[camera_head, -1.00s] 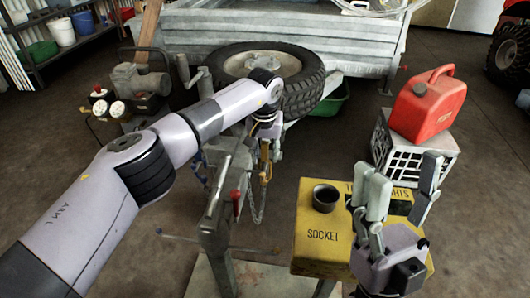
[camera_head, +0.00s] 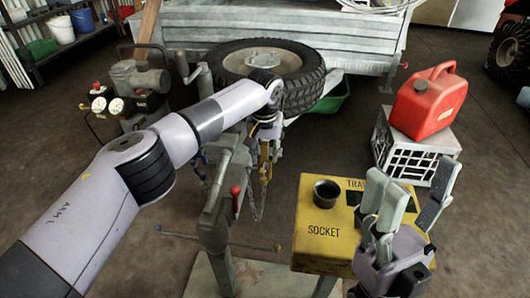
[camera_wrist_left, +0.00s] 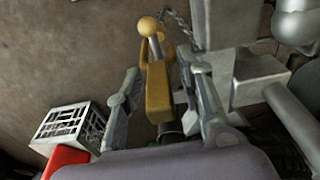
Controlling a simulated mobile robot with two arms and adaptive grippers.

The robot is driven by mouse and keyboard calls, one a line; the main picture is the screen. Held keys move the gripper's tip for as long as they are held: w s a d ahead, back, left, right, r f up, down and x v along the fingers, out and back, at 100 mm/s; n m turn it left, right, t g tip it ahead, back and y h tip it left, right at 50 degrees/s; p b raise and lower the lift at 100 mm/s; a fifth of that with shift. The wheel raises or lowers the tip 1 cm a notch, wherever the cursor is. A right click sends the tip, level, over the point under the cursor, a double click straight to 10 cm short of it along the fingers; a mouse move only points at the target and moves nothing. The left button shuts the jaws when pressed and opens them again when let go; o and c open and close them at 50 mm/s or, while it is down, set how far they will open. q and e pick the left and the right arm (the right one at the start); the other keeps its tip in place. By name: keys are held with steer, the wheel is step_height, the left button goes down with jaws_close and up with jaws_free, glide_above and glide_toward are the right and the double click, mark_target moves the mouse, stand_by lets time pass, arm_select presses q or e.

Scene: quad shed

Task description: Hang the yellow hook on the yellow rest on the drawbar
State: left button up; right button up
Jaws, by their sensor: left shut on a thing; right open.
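My left gripper (camera_head: 268,148) is low over the drawbar area, behind the grey jack post. It is shut on a yellow piece (camera_head: 265,171), which looks like the yellow hook. In the left wrist view the yellow hook (camera_wrist_left: 158,88) stands between the two fingers (camera_wrist_left: 160,78), with a round yellow knob at its far end. A metal chain (camera_head: 257,203) hangs beside it. The yellow rest cannot be told apart from the hook, and the grey metal of the drawbar (camera_wrist_left: 260,78) is close beside the gripper. My right gripper (camera_head: 410,192) is open and empty beside the yellow socket box.
The grey jack post (camera_head: 218,205) with a red-knobbed lever stands in front of my left gripper. A yellow socket box (camera_head: 325,251) is to the right. A red fuel can (camera_head: 425,105) sits on a white crate (camera_head: 410,155). A spare wheel (camera_head: 300,92) lies behind.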

arm_select(q)
steer(key=shift+f+b, duration=0.35)
steer(key=shift+f, duration=0.2)
steer(key=o, duration=1.2)
steer(key=shift+c, duration=0.2)
steer(key=shift+o, duration=0.3)
steer(key=o, duration=0.4)
